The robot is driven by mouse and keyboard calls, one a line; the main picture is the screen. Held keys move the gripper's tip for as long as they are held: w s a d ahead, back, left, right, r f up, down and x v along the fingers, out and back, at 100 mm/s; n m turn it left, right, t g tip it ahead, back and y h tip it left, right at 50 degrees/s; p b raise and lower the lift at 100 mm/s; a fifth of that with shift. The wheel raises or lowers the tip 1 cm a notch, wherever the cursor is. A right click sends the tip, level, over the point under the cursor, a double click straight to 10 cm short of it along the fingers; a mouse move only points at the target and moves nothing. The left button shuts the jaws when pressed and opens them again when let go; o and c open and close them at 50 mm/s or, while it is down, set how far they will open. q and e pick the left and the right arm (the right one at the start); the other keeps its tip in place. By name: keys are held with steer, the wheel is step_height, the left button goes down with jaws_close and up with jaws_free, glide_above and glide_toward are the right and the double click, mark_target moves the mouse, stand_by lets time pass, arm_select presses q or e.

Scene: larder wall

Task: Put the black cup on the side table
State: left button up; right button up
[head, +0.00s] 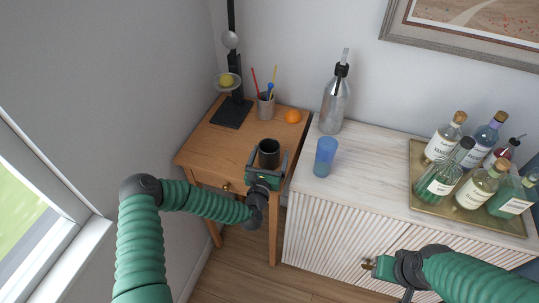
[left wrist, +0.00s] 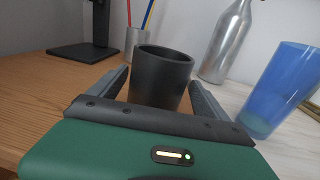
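The black cup (head: 269,153) is upright over the front right part of the wooden side table (head: 206,142). My left gripper (head: 268,162) has its fingers on both sides of the cup and looks shut on it. In the left wrist view the black cup (left wrist: 161,78) stands centred between the fingers, and its base is hidden by the gripper body. I cannot tell whether the base touches the table. My right gripper (head: 385,268) is low in front of the white cabinet; its fingers are not clear.
The side table also holds a dark lamp stand (head: 232,112), a pen cup (head: 265,106) and an orange (head: 292,116). On the white cabinet (head: 375,165) stand a blue cup (head: 325,157), a metal bottle (head: 333,106) and a tray (head: 424,205) of bottles. The table's left front is clear.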

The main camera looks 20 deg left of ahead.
arm_select(q)
steer(key=shift+d, duration=0.1)
steer(key=s+b, duration=0.1)
steer(key=s, duration=1.1)
steer(key=shift+d, duration=0.3)
